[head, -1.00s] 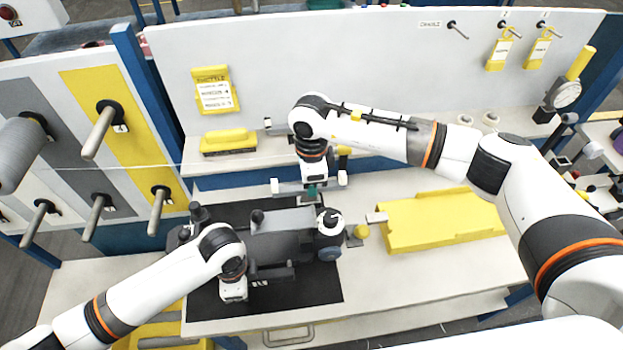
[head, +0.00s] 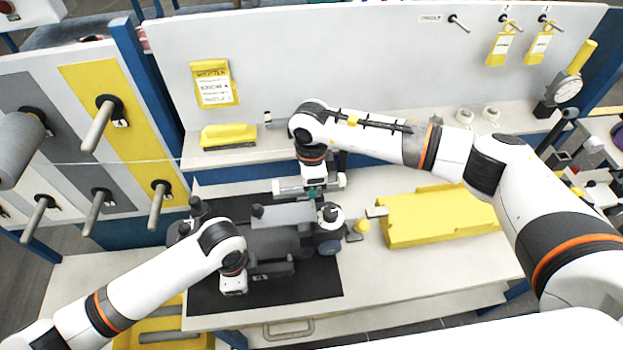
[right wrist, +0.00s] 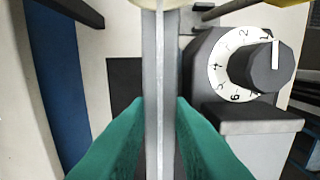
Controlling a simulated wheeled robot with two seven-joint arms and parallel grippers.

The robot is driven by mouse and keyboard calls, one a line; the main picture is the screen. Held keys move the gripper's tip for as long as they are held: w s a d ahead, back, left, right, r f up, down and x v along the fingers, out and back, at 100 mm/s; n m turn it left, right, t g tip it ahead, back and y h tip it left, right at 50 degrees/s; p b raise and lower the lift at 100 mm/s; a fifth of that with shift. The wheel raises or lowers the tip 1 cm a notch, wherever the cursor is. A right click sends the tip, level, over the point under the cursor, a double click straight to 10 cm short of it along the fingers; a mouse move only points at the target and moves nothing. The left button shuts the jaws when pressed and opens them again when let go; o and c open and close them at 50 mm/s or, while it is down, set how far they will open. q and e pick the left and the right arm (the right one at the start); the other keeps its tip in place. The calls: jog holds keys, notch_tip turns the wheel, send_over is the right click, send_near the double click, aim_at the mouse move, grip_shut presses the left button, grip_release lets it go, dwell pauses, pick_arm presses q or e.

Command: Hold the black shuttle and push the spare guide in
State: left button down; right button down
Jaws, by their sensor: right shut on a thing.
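The black shuttle (head: 272,243) lies on a black mat (head: 310,283) on the bench, with a numbered dial at its right end; the dial (right wrist: 238,65) is large in the right wrist view. My right gripper (head: 315,191), with teal fingertips, is just above and behind the shuttle's right end. In the right wrist view it (right wrist: 160,110) is shut on a thin, pale upright strip (right wrist: 159,60), which looks like the spare guide. Whether the strip touches the shuttle is hidden. My left gripper (head: 233,287) is at the shuttle's front side; its fingers are hidden.
A yellow brush-like block (head: 229,136) sits on the back shelf (head: 215,160). A panel with pegs (head: 100,125) stands at left. The bench's front right is clear.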

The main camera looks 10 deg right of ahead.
jog(key=c, duration=1.2)
grip_release()
notch_tip(320, 180, up, 12)
